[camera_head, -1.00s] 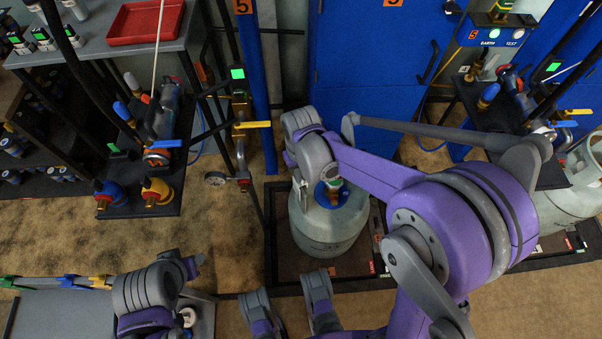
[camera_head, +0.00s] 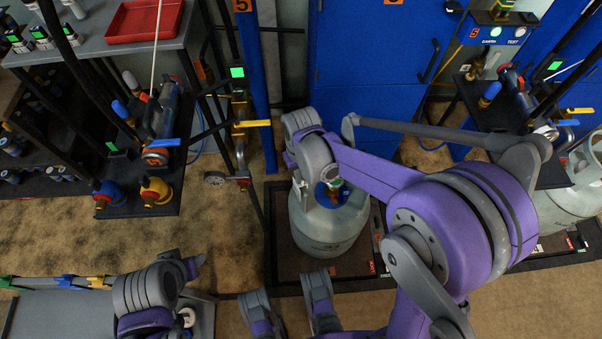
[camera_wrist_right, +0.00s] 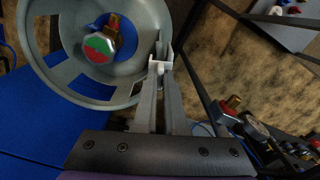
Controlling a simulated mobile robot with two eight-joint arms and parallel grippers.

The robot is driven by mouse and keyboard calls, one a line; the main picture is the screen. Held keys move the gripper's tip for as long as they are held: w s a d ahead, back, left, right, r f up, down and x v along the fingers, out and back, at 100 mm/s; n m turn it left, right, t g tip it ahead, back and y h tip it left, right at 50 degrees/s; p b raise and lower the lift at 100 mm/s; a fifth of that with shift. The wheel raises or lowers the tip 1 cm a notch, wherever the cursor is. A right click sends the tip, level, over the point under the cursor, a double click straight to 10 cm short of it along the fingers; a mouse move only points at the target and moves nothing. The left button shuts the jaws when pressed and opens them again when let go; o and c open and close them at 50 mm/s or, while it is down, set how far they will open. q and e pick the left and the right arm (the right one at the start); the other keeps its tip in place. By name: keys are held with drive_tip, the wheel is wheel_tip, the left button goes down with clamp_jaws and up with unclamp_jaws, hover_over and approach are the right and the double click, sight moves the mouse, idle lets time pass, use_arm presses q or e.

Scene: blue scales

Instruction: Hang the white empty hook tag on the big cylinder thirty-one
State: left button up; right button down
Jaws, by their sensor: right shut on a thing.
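The big grey cylinder (camera_head: 328,232) stands upright on a dark framed base below my right wrist in the head view. The right wrist view looks down on its round collar (camera_wrist_right: 38,62), with a green and red capped valve (camera_wrist_right: 101,46) inside. My right gripper (camera_wrist_right: 161,60) is shut on the white hook tag (camera_wrist_right: 160,67), a small white piece between the fingertips at the collar's right rim. I cannot tell if the hook is over the rim.
A blue cabinet (camera_head: 370,75) stands behind the cylinder. A stand with a yellow-handled valve (camera_head: 252,124) is just left of it. Another grey cylinder (camera_head: 565,208) stands at right. A shelf with regulators (camera_head: 157,190) and a red tray (camera_head: 145,22) are at left.

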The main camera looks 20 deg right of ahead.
drive_tip(key=shift+s+f+b, duration=0.1)
drive_tip(key=shift+f+b, duration=0.75)
drive_tip(key=shift+f, duration=0.85)
drive_tip(key=c, duration=0.9)
unclamp_jaws()
drive_tip(key=shift+r, duration=0.1)
drive_tip(key=shift+r+p, duration=2.35)
drive_tip(key=shift+r, duration=1.4)
